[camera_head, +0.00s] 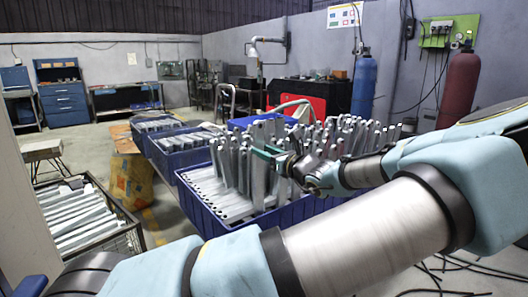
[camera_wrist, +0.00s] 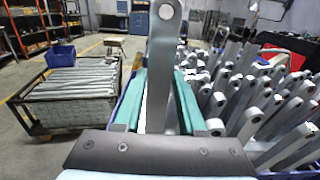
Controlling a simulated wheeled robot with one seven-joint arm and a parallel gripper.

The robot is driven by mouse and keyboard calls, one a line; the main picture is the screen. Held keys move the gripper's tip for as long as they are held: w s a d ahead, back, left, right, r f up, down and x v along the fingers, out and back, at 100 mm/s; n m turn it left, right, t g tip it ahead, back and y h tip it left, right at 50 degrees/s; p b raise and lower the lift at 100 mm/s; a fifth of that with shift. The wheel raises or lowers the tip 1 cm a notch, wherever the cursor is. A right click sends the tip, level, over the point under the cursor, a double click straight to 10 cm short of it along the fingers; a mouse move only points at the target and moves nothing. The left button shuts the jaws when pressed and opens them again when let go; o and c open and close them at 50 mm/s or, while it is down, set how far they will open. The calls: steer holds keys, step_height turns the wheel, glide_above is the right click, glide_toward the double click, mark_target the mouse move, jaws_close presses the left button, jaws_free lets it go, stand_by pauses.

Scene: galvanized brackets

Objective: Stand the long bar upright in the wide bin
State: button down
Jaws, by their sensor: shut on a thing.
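My gripper (camera_head: 274,153) has teal fingers, which also show in the wrist view (camera_wrist: 161,88). They are shut on a long grey galvanized bar (camera_wrist: 160,60) with a round hole near its top end. The bar is upright between the fingers, and its lower end is hidden in the wrist view. In the head view the held bar (camera_head: 258,172) is among similar bars, over the wide blue bin (camera_head: 285,220). Many bars stand in this bin, and several lie flat at its left front. I cannot tell whether the held bar touches the bin floor.
A wire crate (camera_head: 128,240) of flat-lying bars stands at the left, also in the wrist view (camera_wrist: 70,112). More blue bins (camera_head: 172,165) with bars stand behind. Standing bars (camera_wrist: 255,100) crowd the gripper's right side. Gas cylinders (camera_head: 364,85) stand by the wall.

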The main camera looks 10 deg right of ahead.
mark_target(260, 176)
steer(key=shift+f+b, duration=2.25)
steer(key=shift+f, duration=2.1)
steer(key=shift+c, duration=2.1)
jaws_free()
steer(key=shift+f, duration=0.1)
steer(key=b+v, duration=0.2)
steer(key=v, duration=0.8)
steer(key=shift+s+d, duration=0.2)
steer(key=shift+s, duration=0.15)
